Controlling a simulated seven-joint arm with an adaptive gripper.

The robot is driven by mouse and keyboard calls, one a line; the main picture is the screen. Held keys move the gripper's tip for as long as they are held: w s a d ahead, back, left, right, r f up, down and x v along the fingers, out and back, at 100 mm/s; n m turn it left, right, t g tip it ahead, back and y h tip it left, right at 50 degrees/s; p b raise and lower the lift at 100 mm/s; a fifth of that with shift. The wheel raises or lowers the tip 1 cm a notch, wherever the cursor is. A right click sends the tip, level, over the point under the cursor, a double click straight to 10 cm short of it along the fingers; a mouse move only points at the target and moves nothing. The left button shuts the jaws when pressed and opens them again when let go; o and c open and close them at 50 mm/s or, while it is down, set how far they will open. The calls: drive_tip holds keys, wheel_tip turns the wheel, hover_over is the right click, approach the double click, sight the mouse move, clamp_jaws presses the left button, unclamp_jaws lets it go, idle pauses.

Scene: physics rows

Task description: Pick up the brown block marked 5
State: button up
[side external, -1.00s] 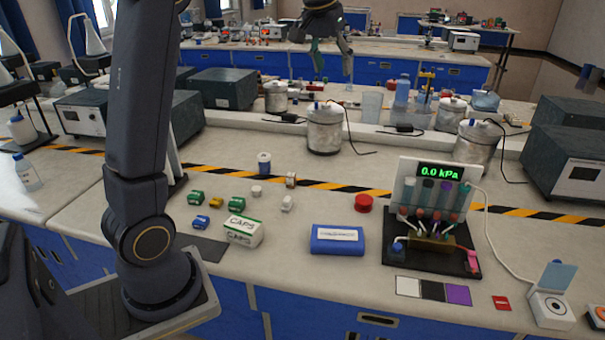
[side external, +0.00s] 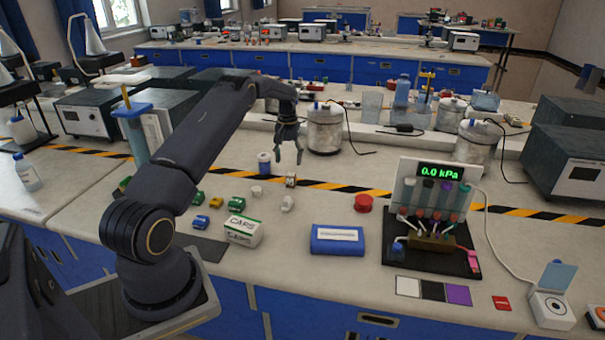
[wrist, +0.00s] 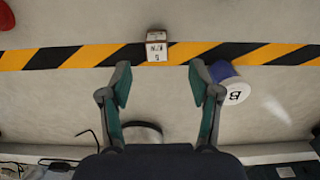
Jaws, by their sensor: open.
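A small block with brown sides and a pale marked face (wrist: 156,48) lies at the striped tape in the wrist view, ahead of and between my fingertips. It also shows in the side view (side external: 291,180), just below my gripper. The mark on its face looks like a 5 with smaller writing, but is hard to read. My gripper (side external: 289,158) is open and empty, pointing down above the bench. In the wrist view its two green-padded fingers (wrist: 159,72) are spread wide, apart from the block.
A blue and white cylinder marked B (wrist: 231,82) stands close to one finger; it is left of the block in the side view (side external: 264,164). A metal canister (side external: 325,130) stands behind my gripper. A white piece (side external: 287,203) and a red disc (side external: 363,203) lie nearby.

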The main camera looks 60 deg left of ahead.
sight(291, 174)
wheel_tip(291, 174, down, 3)
drive_tip(key=shift+f, duration=0.2)
drive_tip(key=f, duration=0.3)
drive_tip(key=w+f, duration=0.1)
drive_tip(key=f, duration=0.1)
drive_tip(key=shift+a+f, duration=0.1)
drive_tip(key=shift+a, duration=0.05)
clamp_jaws()
idle(0.4)
